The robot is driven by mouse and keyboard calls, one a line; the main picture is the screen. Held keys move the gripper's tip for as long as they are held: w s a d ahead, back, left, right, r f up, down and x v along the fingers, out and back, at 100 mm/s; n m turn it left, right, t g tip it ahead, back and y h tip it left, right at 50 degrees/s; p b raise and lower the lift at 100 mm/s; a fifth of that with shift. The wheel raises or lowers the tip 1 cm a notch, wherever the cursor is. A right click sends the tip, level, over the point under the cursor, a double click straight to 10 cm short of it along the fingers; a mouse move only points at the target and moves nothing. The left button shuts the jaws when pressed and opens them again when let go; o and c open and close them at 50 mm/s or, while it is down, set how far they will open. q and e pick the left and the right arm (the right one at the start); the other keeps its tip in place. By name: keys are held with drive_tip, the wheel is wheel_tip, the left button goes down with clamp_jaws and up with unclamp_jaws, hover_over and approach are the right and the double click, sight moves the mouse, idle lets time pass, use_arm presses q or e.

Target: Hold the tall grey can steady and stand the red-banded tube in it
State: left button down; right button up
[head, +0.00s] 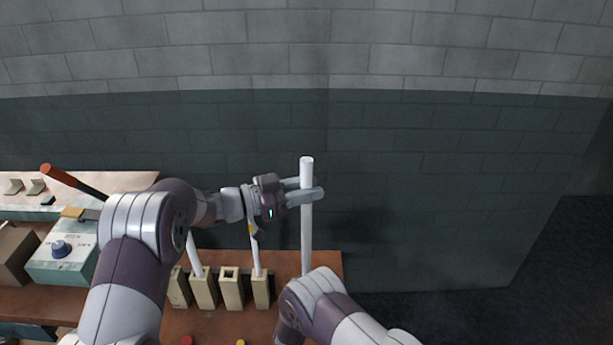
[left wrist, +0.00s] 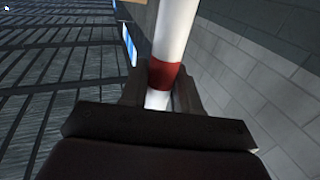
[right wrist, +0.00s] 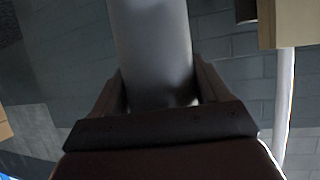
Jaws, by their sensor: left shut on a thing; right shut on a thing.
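The red-banded tube (head: 306,240) is long and white and stands about upright in the head view. My left gripper (head: 311,196) is shut around its upper part. The red band (left wrist: 165,75) shows between the left fingers in the left wrist view. The tall grey can (right wrist: 152,50) fills the middle of the right wrist view, and my right gripper (right wrist: 155,95) is shut on it. In the head view my right arm hides the can and the tube's lower end. I cannot tell whether the tube is inside the can.
Several tan square holders (head: 231,288) stand in a row left of my right arm; white tubes (head: 194,258) lean in two of them. The wooden bench (head: 327,262) ends just right of the tube, before a brick wall.

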sight(306, 237)
use_arm(q)
drive_tip(key=shift+f, duration=6.35)
drive_tip(key=shift+f, duration=0.25)
drive_tip(key=shift+f, duration=0.35)
drive_tip(key=shift+f, duration=0.3)
drive_tip(key=c, duration=0.7)
unclamp_jaws()
drive_tip(key=shift+c, duration=0.2)
